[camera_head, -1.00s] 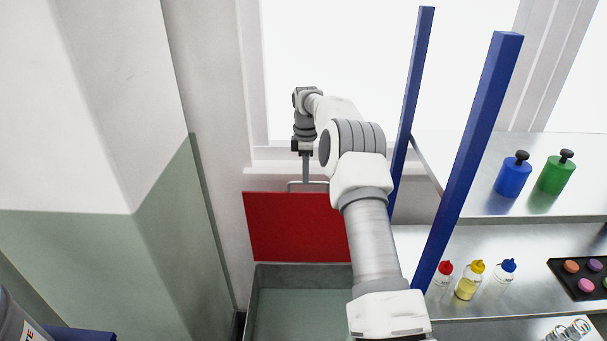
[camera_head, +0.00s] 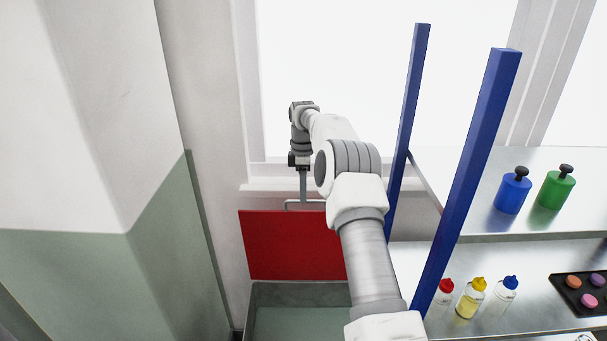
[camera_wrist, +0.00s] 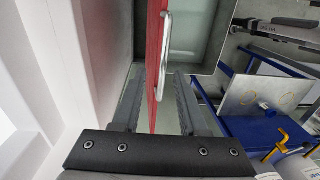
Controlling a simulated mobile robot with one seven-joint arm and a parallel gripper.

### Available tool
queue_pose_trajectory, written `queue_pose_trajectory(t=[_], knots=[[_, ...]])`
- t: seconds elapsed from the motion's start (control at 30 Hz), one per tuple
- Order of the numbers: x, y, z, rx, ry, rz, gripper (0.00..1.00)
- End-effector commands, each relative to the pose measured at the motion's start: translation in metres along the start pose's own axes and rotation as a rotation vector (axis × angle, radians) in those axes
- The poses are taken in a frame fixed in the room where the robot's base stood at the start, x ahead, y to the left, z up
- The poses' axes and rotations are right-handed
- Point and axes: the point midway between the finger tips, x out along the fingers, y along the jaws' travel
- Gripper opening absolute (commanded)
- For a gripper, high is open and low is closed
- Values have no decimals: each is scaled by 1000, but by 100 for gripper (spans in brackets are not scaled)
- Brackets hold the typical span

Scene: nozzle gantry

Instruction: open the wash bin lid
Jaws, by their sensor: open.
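The red wash bin lid (camera_head: 290,245) stands raised, near upright, at the back of the grey bin (camera_head: 300,318). Its metal bar handle (camera_head: 300,205) shows along the top edge. In the wrist view the lid (camera_wrist: 154,60) is seen nearly edge-on, with the handle (camera_wrist: 164,55) on its right face and the open bin (camera_wrist: 203,35) beyond. My gripper (camera_head: 303,190) points down at the lid's top edge. In the wrist view its open fingers (camera_wrist: 158,100) stand either side of the lid, apart. Whether either finger touches the lid cannot be told.
Blue posts (camera_head: 467,170) and a metal shelf unit (camera_head: 540,255) with bottles stand right of my arm. A wall corner (camera_head: 120,150) is at the left, and a window (camera_head: 340,80) is behind the lid.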

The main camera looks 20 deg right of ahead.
Motion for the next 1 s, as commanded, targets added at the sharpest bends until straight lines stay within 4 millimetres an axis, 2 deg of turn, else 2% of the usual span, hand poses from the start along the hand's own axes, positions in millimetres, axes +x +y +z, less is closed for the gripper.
queue_pose_trajectory(t=[0.1, 0.2, 0.4, 0.6, 0.93, 0.97, 1.0], knots=[[-30, 1, 0, 0, 1, 7, 42], [-51, 0, 0, 1, 0, 5, 42], [-76, -1, 0, 1, -1, 3, 42], [-87, -1, 1, 1, -1, 3, 42], [-89, -2, 1, 1, -1, 1, 42], [-89, -2, 1, 1, -1, 1, 41], [-89, -2, 1, 1, -1, 2, 33]])
